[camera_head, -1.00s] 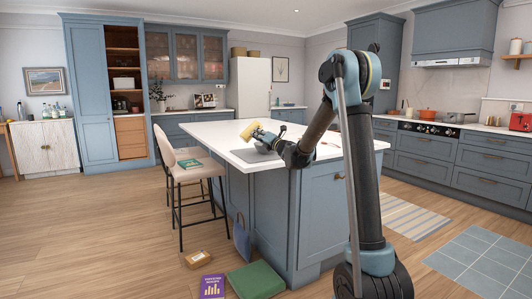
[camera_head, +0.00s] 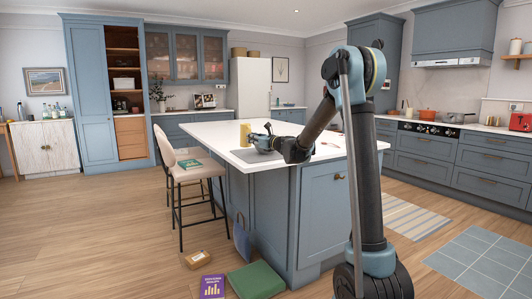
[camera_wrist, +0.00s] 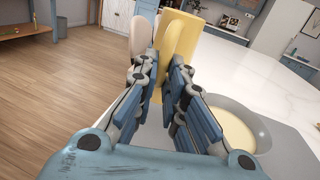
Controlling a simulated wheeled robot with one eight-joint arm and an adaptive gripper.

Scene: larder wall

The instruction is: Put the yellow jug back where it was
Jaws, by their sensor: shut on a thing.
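The yellow jug (camera_head: 245,134) is upright at the left edge of the island, and I cannot tell how far above the top it is. In the wrist view the jug (camera_wrist: 200,45) stands beyond the fingers, its handle towards me. My gripper (camera_head: 258,139) is shut on the jug, and the wrist view shows its fingers (camera_wrist: 166,80) on either side of the handle.
The white island top (camera_head: 215,132) has clear room around the bowl. A cream stool (camera_head: 190,172) with a green book on it stands at the left.

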